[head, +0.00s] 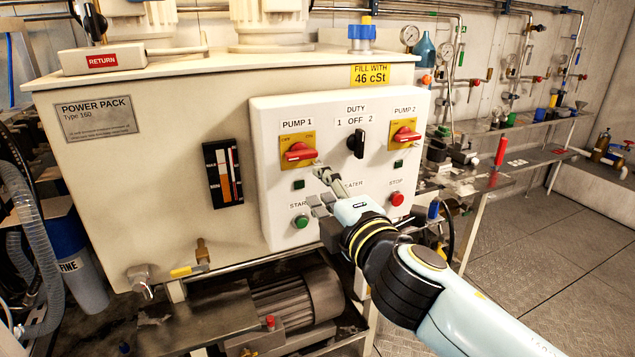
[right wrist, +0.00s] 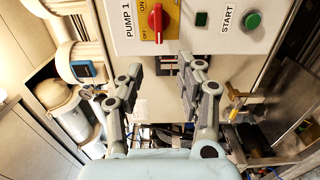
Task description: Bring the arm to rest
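My right arm reaches in from the lower right of the head view. Its gripper (head: 318,188) is in front of the white control panel (head: 272,205), below the Pump 1 red switch (head: 300,152) and near the green start button (head: 301,221). In the right wrist view the two fingers of the right gripper (right wrist: 160,78) stand apart with nothing between them. The Pump 1 switch (right wrist: 155,18) and start button (right wrist: 252,20) show beyond the fingertips. I cannot tell how close the fingertips are to the panel. My left gripper is not in view.
The panel also carries the black duty knob (head: 356,143), the Pump 2 red switch (head: 404,136) and a red stop button (head: 397,198). A motor (head: 295,300) sits under the power pack. A bench with valves and pipes stands behind right. The floor (head: 530,240) at right is open.

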